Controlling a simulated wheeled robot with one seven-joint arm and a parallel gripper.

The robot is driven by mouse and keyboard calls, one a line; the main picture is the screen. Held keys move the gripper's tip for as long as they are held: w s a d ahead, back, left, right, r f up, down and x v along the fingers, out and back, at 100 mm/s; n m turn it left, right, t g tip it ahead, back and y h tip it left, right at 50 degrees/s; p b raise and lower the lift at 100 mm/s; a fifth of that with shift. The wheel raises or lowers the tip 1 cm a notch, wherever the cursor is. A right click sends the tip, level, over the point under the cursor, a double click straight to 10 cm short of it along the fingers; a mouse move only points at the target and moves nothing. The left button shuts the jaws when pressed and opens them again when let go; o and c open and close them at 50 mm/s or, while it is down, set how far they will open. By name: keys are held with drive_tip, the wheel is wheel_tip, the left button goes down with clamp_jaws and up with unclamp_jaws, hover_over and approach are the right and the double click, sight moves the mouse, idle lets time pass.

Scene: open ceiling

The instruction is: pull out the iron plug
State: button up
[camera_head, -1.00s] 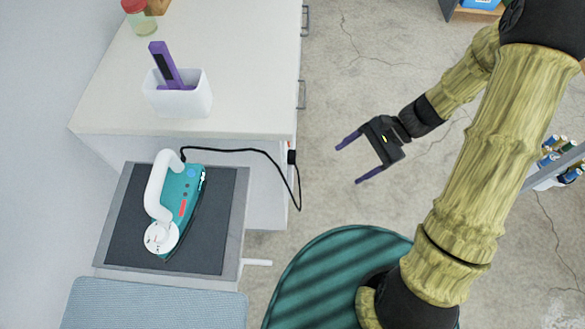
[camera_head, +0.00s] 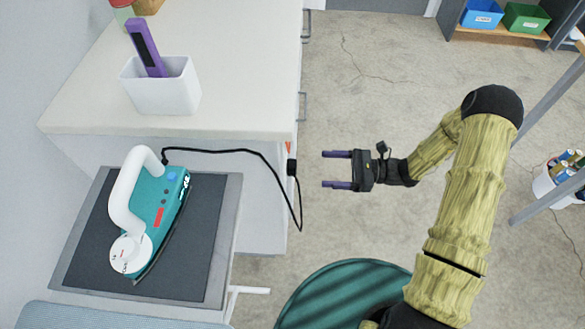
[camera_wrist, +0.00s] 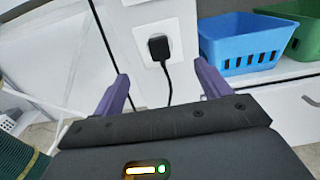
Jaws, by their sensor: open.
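The iron plug (camera_head: 291,167) is black and sits at the end of the cabinet, with the black cord (camera_head: 240,152) running from it to the teal and white iron (camera_head: 150,213). In the wrist view the plug (camera_wrist: 159,47) is seated in a white wall socket (camera_wrist: 148,36), and its cord hangs down from it. My gripper (camera_head: 337,170) is open and empty, to the right of the plug and level with it. In the wrist view its two purple fingers (camera_wrist: 162,85) are spread, with the plug beyond them, between the fingertips and apart from them.
The iron rests on a dark-topped stand (camera_head: 75,225). A white holder (camera_head: 163,92) with a purple item stands on the white cabinet top (camera_head: 240,60). In the wrist view a blue bin (camera_wrist: 245,45) and a green bin (camera_wrist: 300,30) lie right of the socket. Floor between gripper and cabinet is clear.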

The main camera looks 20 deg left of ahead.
drive_tip(key=x, duration=0.9)
drive_tip(key=shift+d+p, duration=0.1)
drive_tip(key=shift+p, duration=0.4)
idle(1.0)
clamp_jaws()
drive_tip(key=shift+p+v, duration=0.3)
drive_tip(key=shift+v, duration=2.65)
